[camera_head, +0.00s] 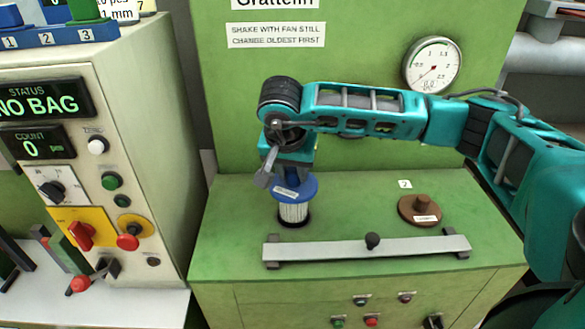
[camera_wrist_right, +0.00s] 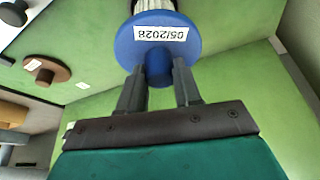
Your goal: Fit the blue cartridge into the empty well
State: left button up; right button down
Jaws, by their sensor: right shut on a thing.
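The blue cartridge (camera_head: 298,189) has a blue disc top with a date label and a white pleated body. It stands roughly upright over the left part of the green cabinet top, with a dark ring (camera_head: 294,221) around its lower end. I cannot tell if the ring is the well's edge or the cartridge's end, nor how deep it sits. My right gripper (camera_head: 289,176) points down and is shut on the knob of the cartridge. In the right wrist view the fingers (camera_wrist_right: 158,82) flank the knob under the blue disc (camera_wrist_right: 128,45). My left gripper is not in view.
A brown knobbed cap (camera_head: 408,212) sits to the right beside a "2" label (camera_head: 405,184). A pale bar (camera_head: 320,249) with a dark knob lies across the front. A gauge (camera_head: 432,65) is on the back panel. A control cabinet (camera_head: 140,130) stands left.

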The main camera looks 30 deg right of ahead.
aim_at(292, 185)
jog(key=shift+f+b, duration=0.3)
jog(key=shift+f+b, duration=0.45)
jog(key=shift+f, duration=0.15)
dwell(0.8)
jog(key=shift+f+b, duration=0.85)
jog(key=shift+f, duration=0.15)
dwell(0.4)
jog(key=shift+f+b, duration=0.75)
jog(key=shift+f, duration=0.15)
dwell(0.8)
jog(key=shift+f+b, duration=1.3)
jog(key=shift+f, duration=0.3)
dwell(0.6)
jog(key=c, duration=0.7)
grip_release()
